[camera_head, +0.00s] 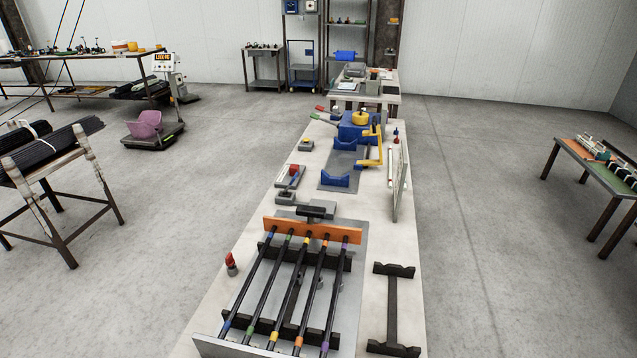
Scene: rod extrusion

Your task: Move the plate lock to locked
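The long light workbench (215,310) runs away from me through the middle of the view. Near its front, an orange plate (312,231) stands upright across the far ends of several dark rods with coloured bands. The plate lock is not clearly identifiable. A small device with a red top (231,262) stands at the bench's left edge, left of the rods. A dark block (317,211) on a grey base sits just behind the orange plate. A small red-topped device (293,171) lies farther back on the left. Lock state cannot be told. My gripper is not in view.
A blue machine (357,125) with red, green and yellow handles stands farther along the bench. A black H-shaped stand (392,305) lies at right front. A rod rack (50,170) and a scale with a pink bin (146,124) stand left.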

